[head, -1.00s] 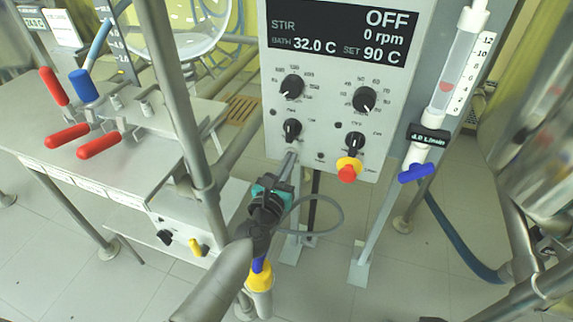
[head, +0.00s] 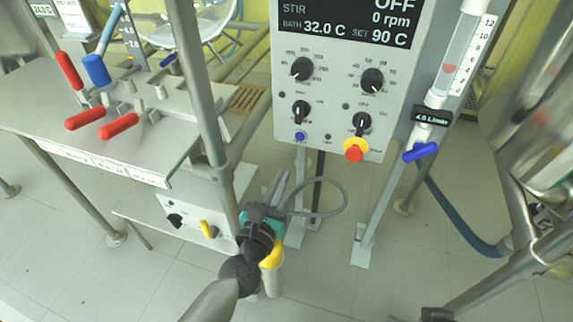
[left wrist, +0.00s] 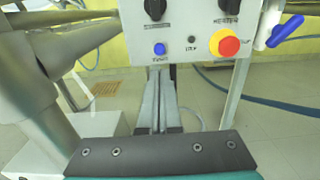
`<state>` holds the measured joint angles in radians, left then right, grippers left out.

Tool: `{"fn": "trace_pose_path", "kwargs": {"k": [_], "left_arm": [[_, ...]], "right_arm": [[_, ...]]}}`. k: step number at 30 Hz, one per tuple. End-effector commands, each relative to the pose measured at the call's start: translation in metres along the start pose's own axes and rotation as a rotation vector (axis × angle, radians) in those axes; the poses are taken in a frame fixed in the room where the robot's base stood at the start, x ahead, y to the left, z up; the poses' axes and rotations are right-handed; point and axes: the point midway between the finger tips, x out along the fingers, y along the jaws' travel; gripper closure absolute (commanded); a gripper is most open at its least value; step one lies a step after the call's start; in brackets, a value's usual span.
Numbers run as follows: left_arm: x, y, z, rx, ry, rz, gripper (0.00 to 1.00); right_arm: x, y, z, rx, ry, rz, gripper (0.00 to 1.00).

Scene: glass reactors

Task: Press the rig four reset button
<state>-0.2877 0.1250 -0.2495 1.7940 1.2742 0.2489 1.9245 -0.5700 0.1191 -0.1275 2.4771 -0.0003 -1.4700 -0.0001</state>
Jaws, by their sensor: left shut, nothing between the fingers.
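The rig's control panel (head: 335,100) has a small blue button (head: 300,136) at its lower left. The blue button also shows in the left wrist view (left wrist: 159,49), with a small label under it that is too blurred to read surely. My left gripper (head: 279,182) is shut and empty, below the panel's lower edge and apart from the button. In the left wrist view its closed fingers (left wrist: 160,104) point up toward the panel, below the blue button. My right gripper is not in view.
A red mushroom button (head: 354,152) on a yellow base sits right of the blue button. Knobs (head: 302,69) are above. A flowmeter with a blue valve handle (head: 421,151) stands right. A metal post (head: 205,90) and a bench with red-handled clamps (head: 118,126) stand left.

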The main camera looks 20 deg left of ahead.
Motion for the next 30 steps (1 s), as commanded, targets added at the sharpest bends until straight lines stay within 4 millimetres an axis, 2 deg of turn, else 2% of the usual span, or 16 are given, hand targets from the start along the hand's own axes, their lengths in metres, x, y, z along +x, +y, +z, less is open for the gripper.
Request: {"fn": "trace_pose_path", "kwargs": {"k": [6,30], "left_arm": [[-0.0147,-0.0002,-0.0003,0.001,0.001,0.0,1.0],[-0.0154,0.0,-0.0002,0.0,0.0,0.0,1.0]], "right_arm": [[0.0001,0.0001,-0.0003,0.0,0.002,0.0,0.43],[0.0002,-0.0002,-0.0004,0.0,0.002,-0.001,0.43]]}}
